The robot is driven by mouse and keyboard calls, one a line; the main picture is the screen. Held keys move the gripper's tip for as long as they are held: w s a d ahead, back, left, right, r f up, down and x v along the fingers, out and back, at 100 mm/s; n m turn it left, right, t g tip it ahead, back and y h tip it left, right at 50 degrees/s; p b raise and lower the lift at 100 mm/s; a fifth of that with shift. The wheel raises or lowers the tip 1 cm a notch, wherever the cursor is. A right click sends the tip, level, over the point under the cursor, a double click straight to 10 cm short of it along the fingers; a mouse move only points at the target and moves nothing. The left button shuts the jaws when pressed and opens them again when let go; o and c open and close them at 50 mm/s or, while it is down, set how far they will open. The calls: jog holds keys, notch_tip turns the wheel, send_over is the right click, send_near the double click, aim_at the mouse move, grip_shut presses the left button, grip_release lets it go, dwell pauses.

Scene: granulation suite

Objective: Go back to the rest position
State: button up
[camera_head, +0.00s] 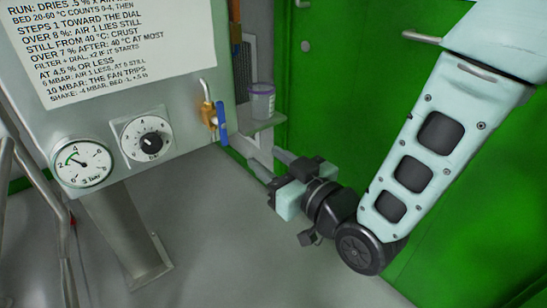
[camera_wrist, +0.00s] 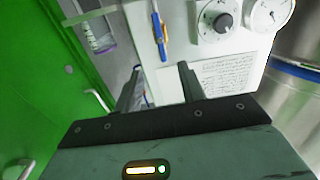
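My gripper (camera_head: 270,168) is in the middle of the head view, at the end of my arm, which comes in from the upper right. In the wrist view its two dark fingers (camera_wrist: 160,70) stand apart with nothing held between them. It is in the air, to the right of the grey control panel (camera_head: 188,92) and clear of it. The panel carries a round pressure gauge (camera_head: 82,163), a black dial knob (camera_head: 148,138) and a brass valve with a blue lever (camera_head: 221,124).
A white tub with a purple lid (camera_head: 262,103) stands on a small shelf (camera_head: 258,126) beside the panel. A green door (camera_head: 345,75) with a handle is behind my arm. A steel vessel (camera_wrist: 297,105) shows at the right of the wrist view. Open grey floor (camera_head: 240,240) lies below.

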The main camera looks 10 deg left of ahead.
jog(key=s+d+f+m+g+h, duration=0.2)
jog(key=s+d+g+h, duration=1)
jog(key=s+d, duration=0.8)
notch_tip(320, 180, up, 32)
jog(key=w+d+h+p, duration=0.1)
jog(key=d+p, duration=0.1)
jog(key=p, duration=2.9)
jog(key=shift+w+f+p, duration=0.15)
jog(key=shift+w+p, duration=0.2)
jog(key=shift+w, duration=0.05)
